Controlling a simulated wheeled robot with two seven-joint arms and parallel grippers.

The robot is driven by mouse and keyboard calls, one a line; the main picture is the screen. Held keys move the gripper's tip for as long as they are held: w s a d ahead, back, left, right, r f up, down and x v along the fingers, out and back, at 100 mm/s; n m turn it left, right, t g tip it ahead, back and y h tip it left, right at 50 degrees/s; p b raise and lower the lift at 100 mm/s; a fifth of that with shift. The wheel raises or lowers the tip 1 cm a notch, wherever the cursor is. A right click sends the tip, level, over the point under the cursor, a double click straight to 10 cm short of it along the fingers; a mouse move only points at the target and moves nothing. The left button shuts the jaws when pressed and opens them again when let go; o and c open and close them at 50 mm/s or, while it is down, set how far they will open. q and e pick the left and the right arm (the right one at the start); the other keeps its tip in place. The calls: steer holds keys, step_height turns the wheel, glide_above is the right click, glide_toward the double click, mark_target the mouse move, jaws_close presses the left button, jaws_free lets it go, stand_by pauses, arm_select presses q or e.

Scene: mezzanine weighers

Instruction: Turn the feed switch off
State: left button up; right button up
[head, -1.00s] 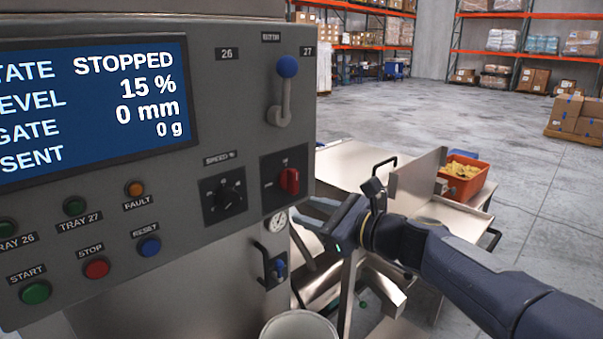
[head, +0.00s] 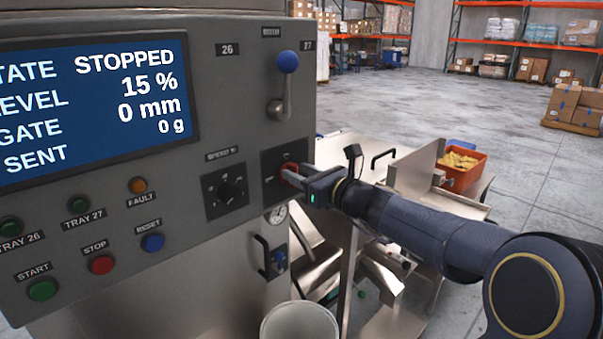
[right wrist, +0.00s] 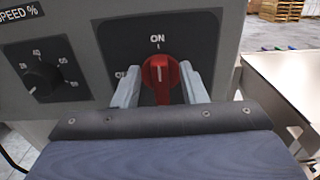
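The feed switch is a red rotary knob (right wrist: 161,72) on a dark square plate (right wrist: 170,35) of the grey control panel. Its white mark points up at the ON label. It shows partly in the head view (head: 287,169), at the panel's lower right. My right gripper (right wrist: 159,78) is at the switch, with one pale finger on each side of the knob. The fingers look open, with narrow gaps to the knob. The left finger partly covers a label at the plate's left. My left gripper is not in view.
The speed dial (head: 229,190) sits just left of the switch, and a blue-tipped lever (head: 284,90) is above it. The screen (head: 95,105) reads STOPPED. Below are a white bucket (head: 300,322) and metal chutes; an orange bin (head: 461,170) stands to the right.

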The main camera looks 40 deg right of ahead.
jaws_close()
steer(key=shift+a+f+n+b, duration=0.25)
steer(key=shift+n+b, duration=2.7)
steer(key=shift+n, duration=0.05)
steer(key=shift+a+f+n+b, duration=0.2)
steer(key=shift+f+n+b, duration=0.1)
steer(key=shift+n+b, duration=2.7)
steer(key=shift+a+f+n+b, duration=0.25)
steer(key=shift+n+b, duration=2.65)
steer(key=shift+n, duration=0.1)
